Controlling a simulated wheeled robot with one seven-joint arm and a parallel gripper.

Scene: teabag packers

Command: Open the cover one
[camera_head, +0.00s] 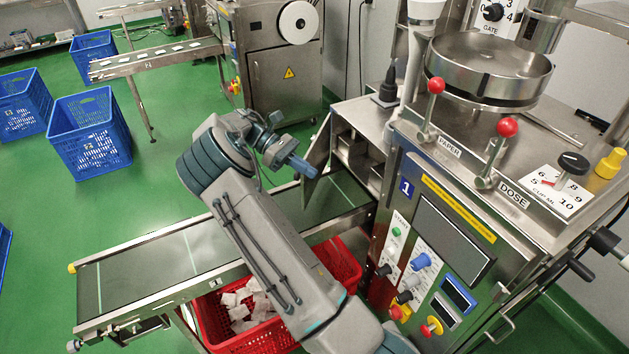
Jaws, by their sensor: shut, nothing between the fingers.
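Machine one, a steel packer with a blue "1" label (406,187), stands at the right. Its cover (322,150), a grey metal panel, stands out at an angle from the machine's left side above the conveyor. An opening with compartments (358,150) shows behind it. My gripper (311,170) is at the cover's left face, with its fingers shut and nothing between them. The tips overlap the cover in the picture; I cannot tell whether they touch it.
A conveyor (140,272) runs below the cover to the left. A red crate (222,326) with white teabags stands under it, partly behind my arm. Blue crates (92,150) stand on the green floor at left. A second packer (275,60) stands behind.

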